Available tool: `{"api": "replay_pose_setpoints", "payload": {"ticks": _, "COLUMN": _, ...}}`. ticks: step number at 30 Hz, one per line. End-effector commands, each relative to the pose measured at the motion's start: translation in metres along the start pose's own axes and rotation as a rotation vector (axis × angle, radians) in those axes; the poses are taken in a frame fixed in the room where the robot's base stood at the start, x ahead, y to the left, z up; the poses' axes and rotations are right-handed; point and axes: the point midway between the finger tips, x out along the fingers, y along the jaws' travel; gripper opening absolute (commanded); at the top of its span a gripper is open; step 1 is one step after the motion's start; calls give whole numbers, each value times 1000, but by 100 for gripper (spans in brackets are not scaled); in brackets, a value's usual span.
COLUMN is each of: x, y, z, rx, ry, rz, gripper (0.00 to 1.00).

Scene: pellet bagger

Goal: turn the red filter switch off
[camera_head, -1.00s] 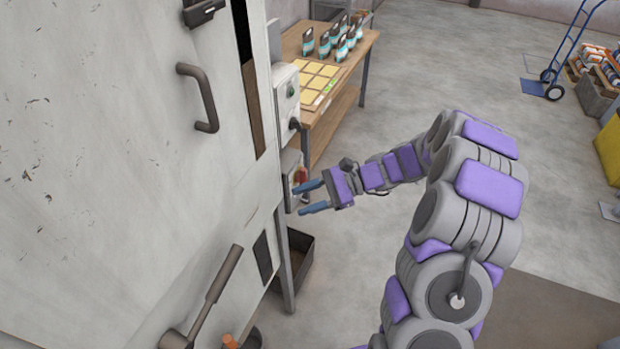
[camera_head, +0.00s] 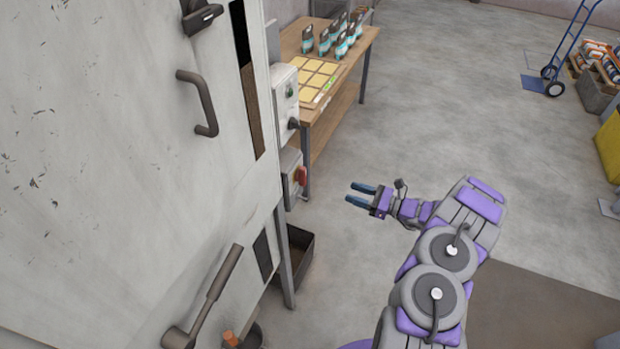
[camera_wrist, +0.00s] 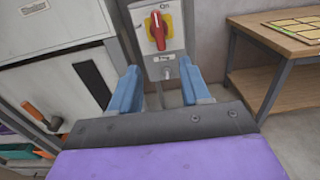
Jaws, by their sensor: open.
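The red filter switch (camera_head: 301,174) sits on a grey box (camera_head: 290,165) on the machine's side, below a taller control box.
The upper control box (camera_head: 285,97) carries a dark knob (camera_head: 293,124). A wooden table (camera_head: 330,95) with yellow cards and several bags stands behind. A dark bin (camera_head: 301,255) is on the floor below the switch.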

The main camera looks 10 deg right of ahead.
Motion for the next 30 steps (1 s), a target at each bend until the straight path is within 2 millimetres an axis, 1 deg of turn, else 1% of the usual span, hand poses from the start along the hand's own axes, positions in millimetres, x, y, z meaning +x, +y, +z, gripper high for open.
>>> {"api": "replay_pose_setpoints", "payload": {"ticks": 15, "x": 99, "y": 2, "z": 0, "rx": -2, "ry": 0, "rz": 7, "gripper": 47}}
{"api": "replay_pose_setpoints", "payload": {"ticks": 21, "x": 134, "y": 2, "z": 0, "rx": -1, "ry": 0, "rz": 7, "gripper": 47}}
{"api": "replay_pose_setpoints", "payload": {"ticks": 25, "x": 150, "y": 1, "z": 0, "rx": -1, "ry": 0, "rz": 4, "gripper": 47}}
{"api": "replay_pose_setpoints", "payload": {"ticks": 30, "x": 160, "y": 1, "z": 0, "rx": 0, "ry": 0, "rz": 3, "gripper": 47}}
